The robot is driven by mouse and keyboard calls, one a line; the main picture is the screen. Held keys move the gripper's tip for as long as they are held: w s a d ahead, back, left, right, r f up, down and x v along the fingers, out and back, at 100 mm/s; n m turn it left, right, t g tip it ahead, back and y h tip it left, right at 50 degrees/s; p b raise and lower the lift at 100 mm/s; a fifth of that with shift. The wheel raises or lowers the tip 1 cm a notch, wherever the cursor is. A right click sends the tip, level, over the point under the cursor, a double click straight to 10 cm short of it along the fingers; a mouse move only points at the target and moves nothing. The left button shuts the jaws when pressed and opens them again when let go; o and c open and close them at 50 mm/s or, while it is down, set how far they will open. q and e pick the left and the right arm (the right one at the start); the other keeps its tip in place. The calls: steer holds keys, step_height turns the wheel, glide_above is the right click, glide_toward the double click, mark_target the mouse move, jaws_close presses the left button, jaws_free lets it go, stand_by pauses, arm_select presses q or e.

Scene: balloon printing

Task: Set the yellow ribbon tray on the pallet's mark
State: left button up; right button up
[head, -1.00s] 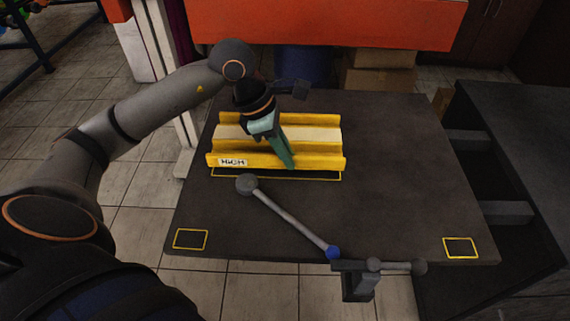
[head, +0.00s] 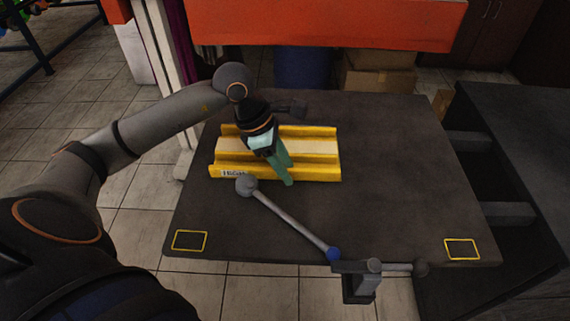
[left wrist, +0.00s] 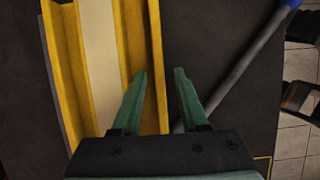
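The yellow ribbon tray (head: 312,173) is a long ridged piece with a pale strip and a white label at its near left. It lies on the dark pallet (head: 400,170), toward the back left. It also fills the left of the left wrist view (left wrist: 73,60). No yellow outline shows around it now. My left gripper (head: 288,175) is over the tray's near wall. In the left wrist view its green fingers (left wrist: 160,70) stand apart on either side of that wall, with a gap beside the right finger. My right gripper is not in view.
A grey rod (head: 290,218) with a blue joint runs in front of the tray to a black bracket (head: 360,283) at the near edge. Small yellow outlines mark the near left (head: 190,240) and near right (head: 461,249) corners. The pallet's right side is clear.

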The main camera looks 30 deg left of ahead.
arm_select(q)
steer(key=shift+r, duration=0.1)
steer(key=p+v, duration=0.1)
steer(key=v, duration=1.1)
stand_by(0.4)
